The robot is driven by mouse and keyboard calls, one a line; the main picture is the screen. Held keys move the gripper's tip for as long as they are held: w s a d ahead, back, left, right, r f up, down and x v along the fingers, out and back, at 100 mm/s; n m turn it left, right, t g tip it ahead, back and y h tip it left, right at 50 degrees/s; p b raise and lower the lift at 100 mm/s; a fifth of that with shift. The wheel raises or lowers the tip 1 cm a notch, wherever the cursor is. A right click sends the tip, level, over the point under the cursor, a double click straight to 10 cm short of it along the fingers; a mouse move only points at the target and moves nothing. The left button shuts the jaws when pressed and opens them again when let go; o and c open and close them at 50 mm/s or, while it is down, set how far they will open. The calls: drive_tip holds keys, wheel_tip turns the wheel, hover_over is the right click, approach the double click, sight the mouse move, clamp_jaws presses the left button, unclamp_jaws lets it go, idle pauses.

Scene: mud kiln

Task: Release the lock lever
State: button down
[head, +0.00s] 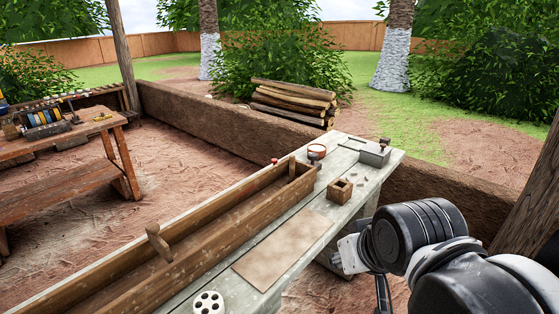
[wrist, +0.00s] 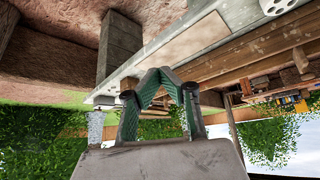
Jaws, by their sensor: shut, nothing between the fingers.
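I cannot tell for sure which part is the lock lever. In the head view, a small red knob (head: 274,161) stands at the far end of the long wooden trough (head: 215,235). A dark knob (head: 312,157) sits to its right. A grey metal box (head: 375,153) with a dark, reddish-topped knob (head: 385,142) stands at the bench's far right corner. My gripper (wrist: 158,72) shows in the wrist view, its green-padded fingers meeting at the tips, with nothing held. In the head view my arm is at lower right, beside the bench, apart from these parts.
The pale bench (head: 330,215) carries a brown board (head: 285,246), an open wooden box (head: 340,190), a round bowl (head: 317,151) and a white holed disc (head: 208,302). A wooden handle (head: 157,240) rises from the trough. A low mud wall (head: 215,120) runs behind.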

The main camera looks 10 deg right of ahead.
drive_tip(key=w+r+n+g+p, duration=0.1)
drive_tip(key=w+r, duration=0.4)
drive_tip(key=w, duration=0.5)
drive_tip(key=w+r+n+p, duration=0.15)
drive_tip(key=w+r, duration=0.25)
drive_tip(key=w, duration=0.7)
drive_tip(key=w+r+g+p, duration=0.1)
drive_tip(key=w+r, duration=0.4)
drive_tip(key=w, duration=0.5)
drive_tip(key=w+f+n+y+p, duration=0.15)
drive_tip(key=w+f, duration=0.25)
drive_tip(key=w, duration=1.2)
drive_tip(key=shift+n+g, duration=0.9)
drive_tip(key=w+f+p, duration=0.1)
drive_tip(key=w+f, duration=0.3)
drive_tip(key=w+d+f+p, duration=0.1)
drive_tip(key=w+f, duration=0.3)
drive_tip(key=w+f+p, duration=0.1)
drive_tip(key=w+f, duration=0.3)
drive_tip(key=shift+w+d+f, duration=0.15)
drive_tip(key=shift+w+f, duration=0.15)
drive_tip(key=shift+w, duration=0.05)
drive_tip(key=x, duration=1)
drive_tip(key=shift+w+a, duration=0.1)
drive_tip(key=shift+a, duration=0.1)
